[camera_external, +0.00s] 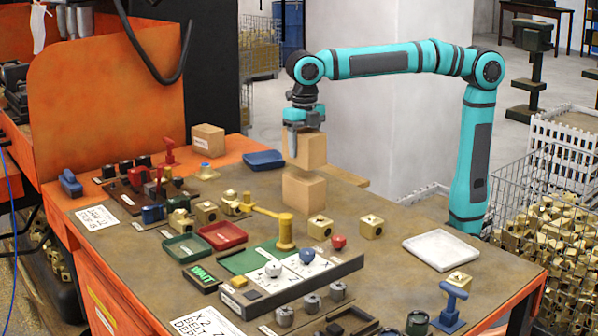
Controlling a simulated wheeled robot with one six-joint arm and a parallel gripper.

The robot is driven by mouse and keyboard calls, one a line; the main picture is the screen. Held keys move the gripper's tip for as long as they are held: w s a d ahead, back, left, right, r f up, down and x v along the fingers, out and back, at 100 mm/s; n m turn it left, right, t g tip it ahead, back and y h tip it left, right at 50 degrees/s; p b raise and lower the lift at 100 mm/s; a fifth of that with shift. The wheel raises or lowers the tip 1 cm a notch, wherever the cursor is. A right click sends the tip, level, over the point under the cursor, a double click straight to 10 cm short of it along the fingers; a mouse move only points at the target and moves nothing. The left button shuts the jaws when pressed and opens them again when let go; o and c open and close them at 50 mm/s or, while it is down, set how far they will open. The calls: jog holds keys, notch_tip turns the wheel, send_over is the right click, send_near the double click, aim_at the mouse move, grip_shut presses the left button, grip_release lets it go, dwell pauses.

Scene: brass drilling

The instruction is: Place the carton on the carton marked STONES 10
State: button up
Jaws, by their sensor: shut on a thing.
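My gripper (302,127) points down and is shut on a tan carton (311,152). One finger shows against the carton's left side. A second tan carton (304,192) stands on the table directly below the held one. No STONES 10 marking is readable on any carton.
The brown table (385,262) holds brass blocks, a blue tray (264,159) left of the cartons, a white tray (440,250) at right, and red and green trays at left. A brass hammer-like piece (284,232) stands in front. Table surface right of the lower carton is mostly clear.

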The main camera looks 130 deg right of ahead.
aim_at(304, 158)
jog(key=shift+f, duration=1.85)
jog(key=shift+f, duration=0.15)
jog(key=o, duration=1.1)
notch_tip(304, 158, up, 12)
jog(key=shift+r, duration=0.15)
